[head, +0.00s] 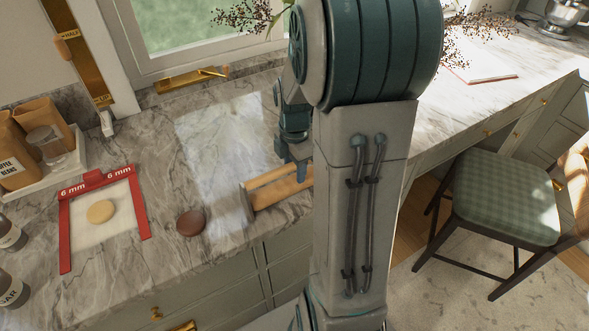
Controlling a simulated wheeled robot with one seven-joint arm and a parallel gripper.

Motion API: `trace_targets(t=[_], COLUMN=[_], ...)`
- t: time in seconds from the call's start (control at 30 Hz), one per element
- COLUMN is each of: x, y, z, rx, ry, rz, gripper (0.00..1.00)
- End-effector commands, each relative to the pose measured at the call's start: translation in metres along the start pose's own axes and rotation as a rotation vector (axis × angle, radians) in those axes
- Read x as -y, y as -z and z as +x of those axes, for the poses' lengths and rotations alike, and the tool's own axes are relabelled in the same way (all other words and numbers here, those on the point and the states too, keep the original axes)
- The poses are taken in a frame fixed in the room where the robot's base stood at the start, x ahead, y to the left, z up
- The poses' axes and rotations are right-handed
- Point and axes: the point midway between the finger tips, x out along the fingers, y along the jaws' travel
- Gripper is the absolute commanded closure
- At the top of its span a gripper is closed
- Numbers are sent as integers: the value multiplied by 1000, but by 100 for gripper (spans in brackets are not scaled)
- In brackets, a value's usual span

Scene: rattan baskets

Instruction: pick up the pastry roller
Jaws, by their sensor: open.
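The pastry roller (278,192) appears to be the light wooden cylinder lying on the marble counter near its front edge, in the middle of the head view. A wooden bar runs behind it and a paler upright end piece shows at its left. Its right end is hidden behind my arm. My gripper (300,172) points down at the right part of the roller and is open. Part of the gripper is covered by my arm, and I cannot tell whether its fingers touch the roller or stand around it.
A brown round object (190,222) lies left of the roller. Farther left, a red frame (66,233) marked "6 mm" surrounds a pale disc (100,211). Bottles and a tray stand at the far left. A checked chair (507,198) stands on the right. The counter behind the roller is clear.

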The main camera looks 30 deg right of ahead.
Motion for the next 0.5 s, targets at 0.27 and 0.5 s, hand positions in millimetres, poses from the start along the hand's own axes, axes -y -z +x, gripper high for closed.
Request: trace_targets(t=[0.27,0.5], x=[0,-1], y=[0,0], z=[0,-1], rx=[0,1], ry=[0,-2], rz=[0,0], gripper=[100,100])
